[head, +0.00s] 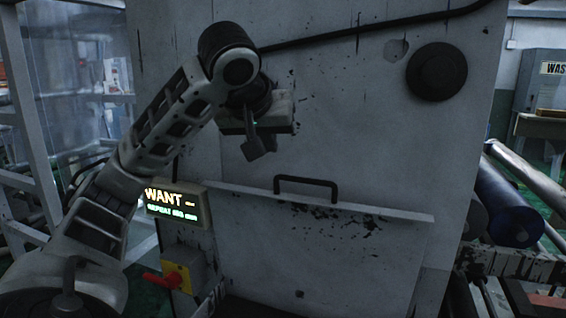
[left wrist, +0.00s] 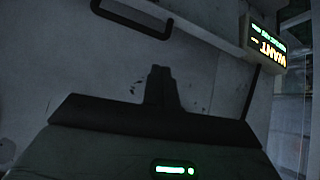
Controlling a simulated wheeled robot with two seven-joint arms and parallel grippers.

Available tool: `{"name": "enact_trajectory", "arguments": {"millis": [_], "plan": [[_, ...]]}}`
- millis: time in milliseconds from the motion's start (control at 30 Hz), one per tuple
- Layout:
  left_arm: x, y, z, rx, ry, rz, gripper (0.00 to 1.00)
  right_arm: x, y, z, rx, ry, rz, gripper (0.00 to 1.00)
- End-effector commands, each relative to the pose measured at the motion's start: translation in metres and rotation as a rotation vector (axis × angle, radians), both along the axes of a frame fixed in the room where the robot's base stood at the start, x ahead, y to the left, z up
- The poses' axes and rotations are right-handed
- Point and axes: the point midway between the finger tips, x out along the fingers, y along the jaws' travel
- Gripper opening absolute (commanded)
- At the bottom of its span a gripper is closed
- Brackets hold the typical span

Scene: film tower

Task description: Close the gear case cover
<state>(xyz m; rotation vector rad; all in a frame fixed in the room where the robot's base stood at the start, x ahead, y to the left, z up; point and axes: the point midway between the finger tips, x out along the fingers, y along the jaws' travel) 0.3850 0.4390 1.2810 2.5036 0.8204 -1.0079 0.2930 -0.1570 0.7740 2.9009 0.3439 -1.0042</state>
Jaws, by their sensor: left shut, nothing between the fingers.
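The gear case cover (head: 330,255) appears to be the pale, scuffed panel low on the big machine front. A pale ledge runs along its top, with a black bar handle (head: 306,181) standing at the ledge. I cannot tell how far open the cover is. In the left wrist view the handle (left wrist: 135,22) shows at the top left, beyond the fingers. My left gripper (head: 260,149) is shut and empty, above and left of the handle and apart from it. Its closed fingers (left wrist: 160,84) show in the left wrist view. My right gripper is out of view.
A lit sign reading WANT (head: 172,204) sits left of the ledge, above a red and yellow switch (head: 172,279). A round black knob (head: 437,71) is at the upper right. A blue roller (head: 508,205) and metal bars are at the right.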

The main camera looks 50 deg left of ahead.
Motion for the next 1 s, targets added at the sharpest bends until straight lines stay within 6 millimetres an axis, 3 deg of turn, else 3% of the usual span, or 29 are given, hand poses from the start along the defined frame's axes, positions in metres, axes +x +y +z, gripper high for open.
{"name": "enact_trajectory", "arguments": {"millis": [500,1000], "plan": [[0.044,0.031,-0.057,-0.003,0.005,0.003,0.00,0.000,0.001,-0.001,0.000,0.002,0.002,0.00],[0.050,0.034,-0.063,-0.002,0.001,0.001,0.00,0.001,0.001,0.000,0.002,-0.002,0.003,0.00]]}}
